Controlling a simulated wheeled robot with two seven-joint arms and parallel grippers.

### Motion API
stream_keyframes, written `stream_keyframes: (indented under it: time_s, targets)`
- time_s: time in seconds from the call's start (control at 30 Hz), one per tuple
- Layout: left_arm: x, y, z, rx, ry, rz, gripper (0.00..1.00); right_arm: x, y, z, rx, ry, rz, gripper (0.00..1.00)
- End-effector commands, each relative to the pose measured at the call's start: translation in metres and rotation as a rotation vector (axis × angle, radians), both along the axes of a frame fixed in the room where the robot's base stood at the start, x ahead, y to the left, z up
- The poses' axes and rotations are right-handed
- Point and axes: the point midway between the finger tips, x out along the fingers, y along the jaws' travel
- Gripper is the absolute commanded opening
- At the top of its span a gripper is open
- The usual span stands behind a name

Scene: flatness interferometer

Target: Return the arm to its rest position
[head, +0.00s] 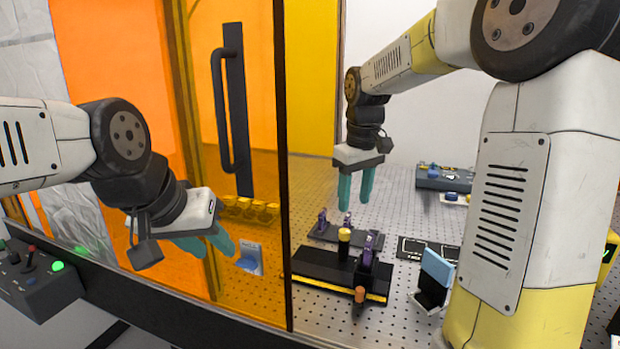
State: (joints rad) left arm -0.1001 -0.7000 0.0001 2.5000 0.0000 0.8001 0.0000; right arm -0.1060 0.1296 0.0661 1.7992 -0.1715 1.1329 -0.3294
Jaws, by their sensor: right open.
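My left gripper (207,243) is at the left, in front of the orange panel, with teal fingers pointing down and right. Its fingers look apart and nothing shows between them. My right gripper (355,190) hangs above the perforated table (405,212), with its two teal fingers pointing down. It is open and empty. Below it, apart from the fingers, stands a black stage (325,268) with a yellow-topped post (344,236) and a purple mount (370,247).
An orange sliding panel (105,60) with a black handle (234,110) stands at the left. A blue block in a black holder (437,267) is right of the stage. A dark box with knobs (443,178) sits at the back. A control box (38,280) is at the lower left.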

Motion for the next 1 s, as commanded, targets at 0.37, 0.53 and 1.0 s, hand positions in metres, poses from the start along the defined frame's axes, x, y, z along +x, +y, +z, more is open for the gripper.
stream_keyframes:
  time_s: [0.37, 0.53, 1.0]
  targets:
    - [0.0, 0.0, 0.0, 0.0, 0.0, 0.0, 0.36, -0.131, -0.017, 0.033, 0.179, -0.241, -0.293, 0.49]
    - [0.0, 0.0, 0.0, 0.0, 0.0, 0.0, 0.36, -0.175, -0.018, 0.025, 0.263, -0.319, -0.403, 0.49]
    - [0.0, 0.0, 0.0, 0.0, 0.0, 0.0, 0.36, -0.201, -0.017, 0.014, 0.327, -0.369, -0.476, 0.49]
